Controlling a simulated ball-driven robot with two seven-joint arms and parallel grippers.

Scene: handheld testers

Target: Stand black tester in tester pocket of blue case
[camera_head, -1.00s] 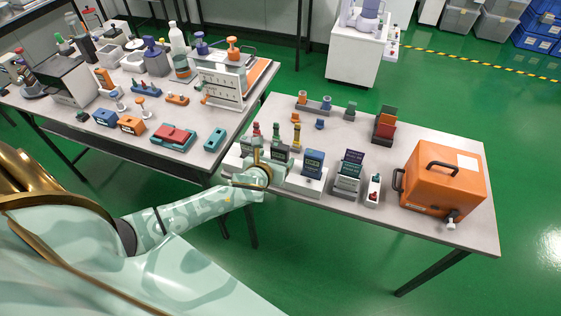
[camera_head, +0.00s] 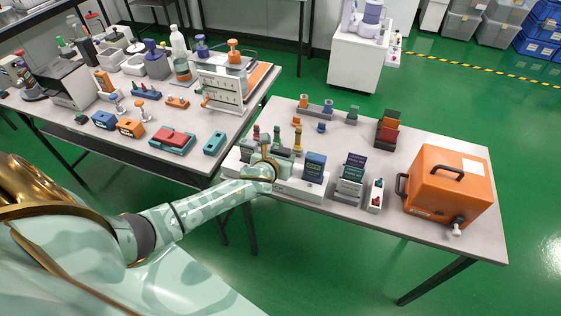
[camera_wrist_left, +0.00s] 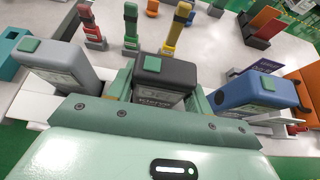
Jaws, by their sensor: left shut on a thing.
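The black tester (camera_wrist_left: 165,75) stands between the two fingers of my left gripper (camera_wrist_left: 165,88), in the middle of the left wrist view. The gripper is shut on it. In the head view my left gripper (camera_head: 268,160) is at the front left of the right table and mostly hides the black tester. A grey tester (camera_wrist_left: 60,62) is to its left and a blue tester (camera_wrist_left: 255,92) to its right. They stand along a white rack (camera_head: 298,191). Several blue or teal items lie on the left table, and I cannot tell which is the blue case. My right gripper is not in view.
A teal box (camera_head: 215,142) and a red-topped blue-grey holder (camera_head: 172,140) lie on the left table. Thin upright tools (camera_wrist_left: 131,30) stand behind the rack. A card holder (camera_head: 350,178) and orange box (camera_head: 448,185) stand to the right.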

